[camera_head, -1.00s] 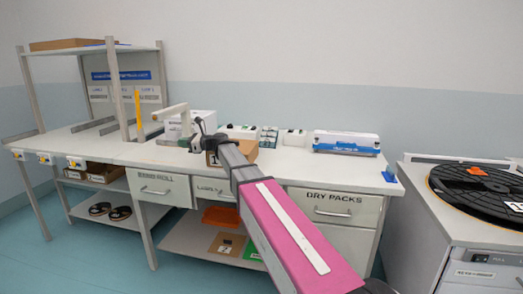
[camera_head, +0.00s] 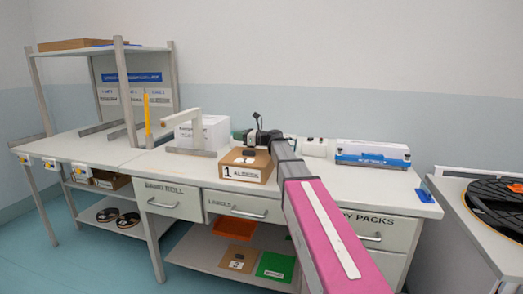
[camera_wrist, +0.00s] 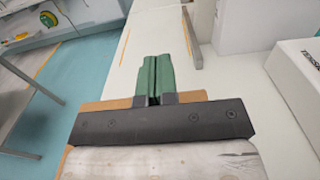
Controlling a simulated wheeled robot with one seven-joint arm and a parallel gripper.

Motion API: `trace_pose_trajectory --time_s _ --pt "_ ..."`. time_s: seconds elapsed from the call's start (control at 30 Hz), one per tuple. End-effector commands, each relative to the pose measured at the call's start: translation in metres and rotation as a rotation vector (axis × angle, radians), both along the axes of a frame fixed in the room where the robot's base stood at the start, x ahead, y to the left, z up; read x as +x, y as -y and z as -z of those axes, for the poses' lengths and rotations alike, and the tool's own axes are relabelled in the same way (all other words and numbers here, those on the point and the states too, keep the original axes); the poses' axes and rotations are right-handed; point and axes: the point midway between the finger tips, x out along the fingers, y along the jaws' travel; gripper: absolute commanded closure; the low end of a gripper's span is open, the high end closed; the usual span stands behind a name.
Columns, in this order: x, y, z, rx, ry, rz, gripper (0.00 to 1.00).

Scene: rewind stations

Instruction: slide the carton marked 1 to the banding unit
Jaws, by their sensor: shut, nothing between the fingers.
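The brown carton marked 1 (camera_head: 246,166) sits upright on the bench, near its front edge, with a small dark item on top. My gripper (camera_wrist: 152,75) is shut and empty, its green fingers together. In the head view it is at the carton's far side, with the wrist near the carton's back right; I cannot tell if it touches. A brown strip, likely the carton (camera_wrist: 105,104), shows behind the gripper body in the wrist view. A cream bent-arm unit (camera_head: 194,124) stands left of the carton, perhaps the banding unit.
A blue-and-white box (camera_head: 372,154) lies on the bench (camera_head: 135,158) at right. Shelf posts stand at left. The bench front is bare left of the carton.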

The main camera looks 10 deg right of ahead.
Motion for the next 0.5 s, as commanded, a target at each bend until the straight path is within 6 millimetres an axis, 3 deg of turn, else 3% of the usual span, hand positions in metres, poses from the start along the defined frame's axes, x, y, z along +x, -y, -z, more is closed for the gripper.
trace_pose_trajectory --time_s 0.5 --pt "-0.036 0.084 0.000 0.001 0.001 0.003 1.00"
